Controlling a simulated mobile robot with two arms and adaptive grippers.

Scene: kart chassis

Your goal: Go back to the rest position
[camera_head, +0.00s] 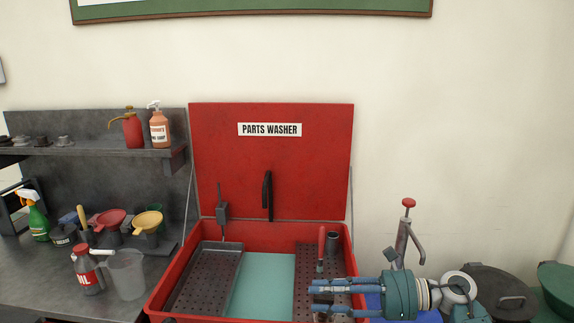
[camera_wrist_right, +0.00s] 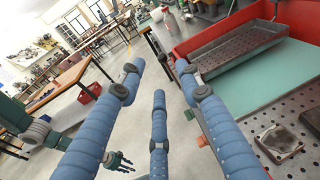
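My right gripper (camera_head: 318,296) is over the front right part of the red parts washer (camera_head: 357,262) in the head view. Its blue fingers point left, are spread apart and hold nothing. In the right wrist view the same fingers (camera_wrist_right: 158,85) are wide apart, with only floor and the washer's edge behind them. My left gripper is not in the head view. A small teal gripper (camera_wrist_right: 119,161), which looks like my left one, shows low in the right wrist view, with splayed fingers and nothing in them.
The washer's lid (camera_head: 225,160) stands open. A perforated tray (camera_head: 205,285) lies inside on the left. A grey bench (camera_head: 40,290) with an oil bottle (camera_head: 87,270) and a clear jug (camera_head: 126,275) is on the left. A dark lidded pot (camera_head: 500,290) is on the right.

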